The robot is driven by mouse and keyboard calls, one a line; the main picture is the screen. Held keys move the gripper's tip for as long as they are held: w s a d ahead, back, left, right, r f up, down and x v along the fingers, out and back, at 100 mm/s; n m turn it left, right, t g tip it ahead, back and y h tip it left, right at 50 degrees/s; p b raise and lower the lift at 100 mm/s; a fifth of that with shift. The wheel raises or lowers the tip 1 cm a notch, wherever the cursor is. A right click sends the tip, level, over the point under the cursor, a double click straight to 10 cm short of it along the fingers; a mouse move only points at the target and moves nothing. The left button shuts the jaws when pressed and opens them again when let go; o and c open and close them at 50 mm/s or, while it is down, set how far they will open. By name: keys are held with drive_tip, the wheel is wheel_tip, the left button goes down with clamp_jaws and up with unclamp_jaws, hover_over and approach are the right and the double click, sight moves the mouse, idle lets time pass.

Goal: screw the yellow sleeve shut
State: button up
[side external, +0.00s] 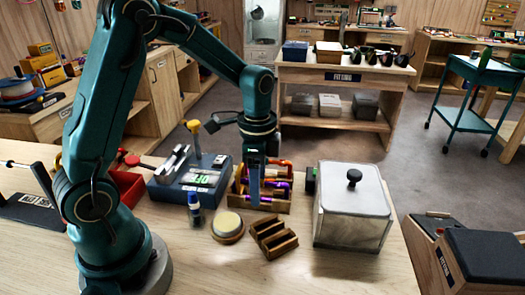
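My gripper (255,200) points down at the wooden tray (275,208) in the middle of the table. It is seen edge-on, so its opening and anything between its fingers cannot be made out. Several small pieces of climbing gear stand in the tray around the gripper, with orange parts (284,163) and purple parts (283,185) showing. They are too small and too covered for me to pick out a yellow sleeve or to tell whether one is open or screwed shut.
A lidded clear box (352,225) stands right of the tray. A blue device (190,185) and a red bin (124,187) lie left. The front right tabletop is clear.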

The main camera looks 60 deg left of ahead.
drive_tip(key=shift+f, duration=0.6)
drive_tip(key=shift+w+a, duration=0.5)
drive_tip(key=shift+a, duration=0.05)
drive_tip(key=shift+r, duration=1.45)
drive_tip(key=shift+s+d, duration=0.15)
drive_tip(key=shift+s, duration=0.05)
